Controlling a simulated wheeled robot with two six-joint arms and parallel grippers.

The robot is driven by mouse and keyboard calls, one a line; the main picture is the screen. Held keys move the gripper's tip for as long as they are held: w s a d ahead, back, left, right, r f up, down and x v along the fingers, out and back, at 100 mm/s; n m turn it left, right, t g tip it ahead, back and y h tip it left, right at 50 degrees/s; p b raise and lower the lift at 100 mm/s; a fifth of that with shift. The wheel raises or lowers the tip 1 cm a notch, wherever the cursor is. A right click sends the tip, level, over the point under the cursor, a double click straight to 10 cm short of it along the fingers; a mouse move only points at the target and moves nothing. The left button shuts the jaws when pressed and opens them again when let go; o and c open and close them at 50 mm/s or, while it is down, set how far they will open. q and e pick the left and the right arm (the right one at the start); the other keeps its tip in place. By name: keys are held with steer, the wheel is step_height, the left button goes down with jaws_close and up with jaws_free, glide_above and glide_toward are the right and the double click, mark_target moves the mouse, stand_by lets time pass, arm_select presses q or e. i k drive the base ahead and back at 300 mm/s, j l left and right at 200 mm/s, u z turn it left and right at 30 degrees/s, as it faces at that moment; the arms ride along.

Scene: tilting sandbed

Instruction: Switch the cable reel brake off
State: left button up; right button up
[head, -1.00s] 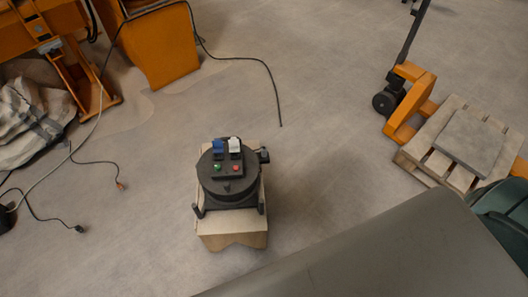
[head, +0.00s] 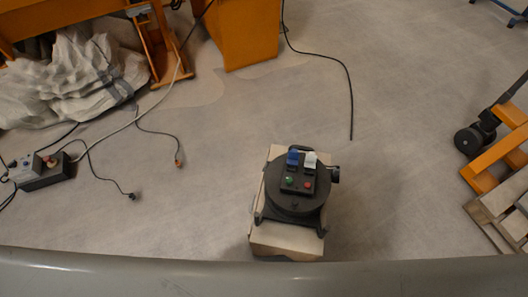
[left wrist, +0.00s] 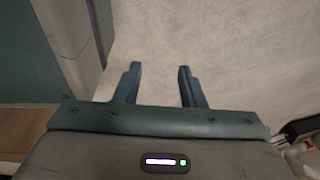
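The cable reel (head: 297,193) is a round black drum on a pale box (head: 283,239) near the middle of the head view. Its top panel carries a blue cover (head: 292,158), a white cover (head: 310,160), a green button (head: 290,181) and a red button (head: 308,185). A black knob-like part (head: 334,174) juts from its right side. I cannot tell which of these is the brake control. My left gripper (left wrist: 158,84) is open and empty over bare floor in the left wrist view. My right gripper is in neither view.
An orange pallet truck (head: 497,150) and wooden pallet (head: 492,222) stand at right. Cables and a small control box (head: 45,172) lie at left, near a crumpled white sack (head: 75,80). Orange machinery (head: 245,30) stands behind. Floor around the reel is mostly clear.

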mark_target(266, 164)
steer(key=i+j+z, duration=0.1)
steer(key=i+j, duration=0.15)
steer(key=j+z, duration=0.1)
steer(key=j, duration=0.6)
steer(key=j+z, duration=0.1)
steer(key=j, duration=0.65)
steer(key=k+j+z, duration=0.1)
steer(key=j, duration=0.6)
steer(key=k+j, duration=0.15)
steer(key=j, duration=0.55)
steer(key=z, duration=0.05)
